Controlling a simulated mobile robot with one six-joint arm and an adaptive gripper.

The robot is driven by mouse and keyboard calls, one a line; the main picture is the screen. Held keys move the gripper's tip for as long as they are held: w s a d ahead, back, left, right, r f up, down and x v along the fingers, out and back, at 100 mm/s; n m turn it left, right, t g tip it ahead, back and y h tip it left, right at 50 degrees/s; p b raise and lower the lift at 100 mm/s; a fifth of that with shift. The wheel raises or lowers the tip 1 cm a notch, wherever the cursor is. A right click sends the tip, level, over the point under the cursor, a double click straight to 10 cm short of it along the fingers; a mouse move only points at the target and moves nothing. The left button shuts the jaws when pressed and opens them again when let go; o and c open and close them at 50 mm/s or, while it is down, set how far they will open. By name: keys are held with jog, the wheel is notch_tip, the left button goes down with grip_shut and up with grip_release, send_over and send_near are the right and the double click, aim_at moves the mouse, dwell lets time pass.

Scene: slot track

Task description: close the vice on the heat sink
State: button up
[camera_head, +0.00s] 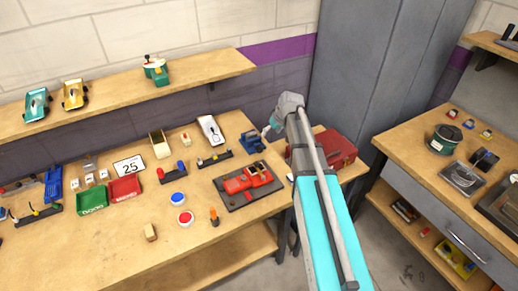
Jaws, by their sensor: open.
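A small blue device (250,143), which looks like the vice, stands at the back right of the workbench. The heat sink cannot be made out at this size, and I cannot tell whether anything sits between the vice's jaws. My gripper (270,128) is at the far end of my turquoise and grey arm, just right of the blue vice and close to it in the picture. I cannot tell whether it touches the vice. Its fingers are small and partly hidden by its own body, and nothing is visibly held.
A red device on a dark plate (248,185) lies in front of the vice. Red and blue round tubs (186,218), a green bin (92,200) and a red bin (125,188) stand left. A red toolbox (335,150) is behind my arm. The bench front is mostly clear.

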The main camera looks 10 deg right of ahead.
aim_at(261, 148)
jog(key=shift+b+x, duration=6.2)
jog(key=shift+x, duration=0.7)
jog(key=shift+c, duration=0.2)
grip_shut()
